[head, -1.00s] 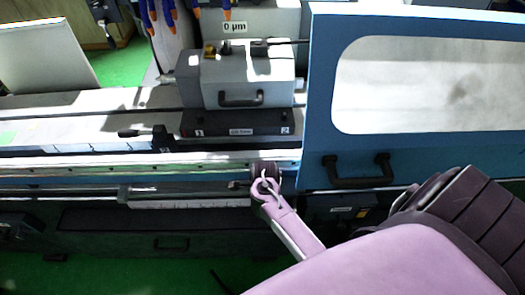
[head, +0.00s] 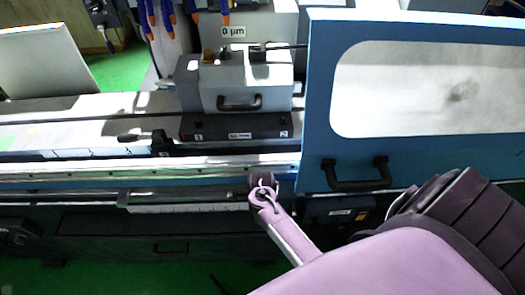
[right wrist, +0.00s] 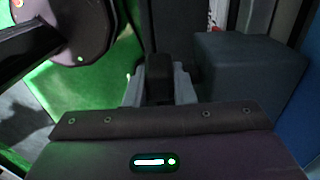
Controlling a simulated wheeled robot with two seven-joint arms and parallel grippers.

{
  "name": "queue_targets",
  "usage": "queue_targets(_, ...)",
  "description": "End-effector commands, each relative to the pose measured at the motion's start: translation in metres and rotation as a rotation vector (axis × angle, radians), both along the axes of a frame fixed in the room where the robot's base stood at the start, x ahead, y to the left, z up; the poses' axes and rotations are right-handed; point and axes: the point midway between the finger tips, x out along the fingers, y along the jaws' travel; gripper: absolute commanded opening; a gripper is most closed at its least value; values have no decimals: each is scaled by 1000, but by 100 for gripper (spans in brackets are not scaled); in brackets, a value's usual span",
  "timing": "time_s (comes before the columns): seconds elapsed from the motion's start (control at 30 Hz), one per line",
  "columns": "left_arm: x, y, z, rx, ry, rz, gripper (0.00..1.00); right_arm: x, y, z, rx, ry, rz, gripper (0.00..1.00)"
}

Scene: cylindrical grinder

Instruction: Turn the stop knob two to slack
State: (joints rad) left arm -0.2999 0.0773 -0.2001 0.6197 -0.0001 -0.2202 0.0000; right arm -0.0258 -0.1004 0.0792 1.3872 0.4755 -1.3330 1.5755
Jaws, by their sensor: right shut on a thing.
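My right gripper (head: 264,190) reaches from the lower right to the front rail below the table. It is at a small dark knob-like part (head: 262,177), probably stop knob two; no label on it is readable. In the right wrist view, the grey fingers of the right gripper (right wrist: 158,88) stand on either side of a dark block (right wrist: 158,68) and are shut on it. The block hides most of what lies behind it, and the knob's turn angle cannot be read. My left gripper is not in view.
A blue door (head: 420,165) with a black handle stands right of my right gripper. A grey headstock (head: 235,85) sits on the table behind it. A scale bar (head: 185,200) lies to the left. The right wrist view shows a dark round wheel (right wrist: 75,25) at upper left.

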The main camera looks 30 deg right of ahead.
Motion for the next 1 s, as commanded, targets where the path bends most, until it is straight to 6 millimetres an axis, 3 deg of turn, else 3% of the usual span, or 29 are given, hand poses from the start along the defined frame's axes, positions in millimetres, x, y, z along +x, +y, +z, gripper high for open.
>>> queue_targets(0.27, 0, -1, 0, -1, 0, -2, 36, 2, 0, 1, -103, 59, 7, 0)
queue_targets(0.67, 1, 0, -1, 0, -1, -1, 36, 6, 2, 0, -407, 241, 1, 0)
queue_targets(1.0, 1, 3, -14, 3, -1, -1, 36, 7, 7, -4, -626, 377, -1, 0)
